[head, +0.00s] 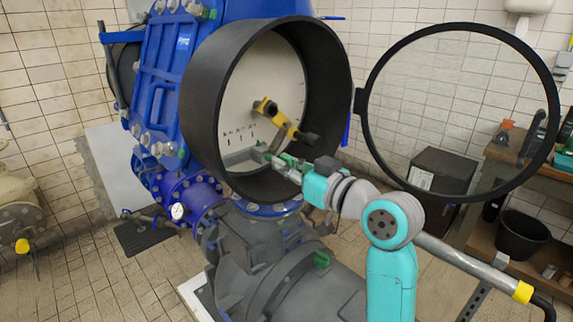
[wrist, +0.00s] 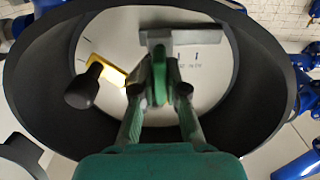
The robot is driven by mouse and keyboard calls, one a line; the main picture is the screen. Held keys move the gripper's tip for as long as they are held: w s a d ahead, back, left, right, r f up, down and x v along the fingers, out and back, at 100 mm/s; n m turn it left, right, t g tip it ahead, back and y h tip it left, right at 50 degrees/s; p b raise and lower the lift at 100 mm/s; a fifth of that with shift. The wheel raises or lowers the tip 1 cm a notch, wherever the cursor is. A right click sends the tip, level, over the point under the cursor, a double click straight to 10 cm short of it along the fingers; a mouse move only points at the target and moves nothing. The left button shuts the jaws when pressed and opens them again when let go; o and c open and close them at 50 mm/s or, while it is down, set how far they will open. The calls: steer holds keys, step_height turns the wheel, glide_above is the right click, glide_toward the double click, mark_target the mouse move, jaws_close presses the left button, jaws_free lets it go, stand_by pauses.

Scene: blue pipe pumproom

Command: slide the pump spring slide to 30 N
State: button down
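The pump spring slide shows as a pale grey block (wrist: 205,38) at the white dial face in the wrist view. In the head view the grey slide rail (head: 240,157) runs along the lower part of the dial face, below short scale marks. My gripper (head: 268,155) reaches into the black round housing at the slide. In the wrist view my gripper's green fingers (wrist: 165,72) come close together at the slide, apparently shut on its small handle. The fingers hide most of the handle. A few scale marks (wrist: 188,60) show right of the fingers; their numbers are too small to read.
A yellow lever (head: 277,118) with a black knob sits on the dial face just above my gripper. The deep black housing rim (head: 205,100) surrounds my gripper. The round glass cover (head: 445,100) stands swung open at the right. A shelf (head: 500,207) stands farther right.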

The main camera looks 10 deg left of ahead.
steer(key=shift+s+a+f, duration=0.1)
steer(key=shift+s+a, duration=0.9)
steer(key=shift+s, duration=0.25)
steer(key=shift+s+a, duration=0.95)
steer(key=shift+s, duration=0.25)
steer(key=c, duration=1.2)
jaws_free()
steer(key=shift+s+d, duration=0.35)
steer(key=shift+d, duration=0.15)
steer(key=v, duration=1.1)
steer(key=shift+a, duration=0.1)
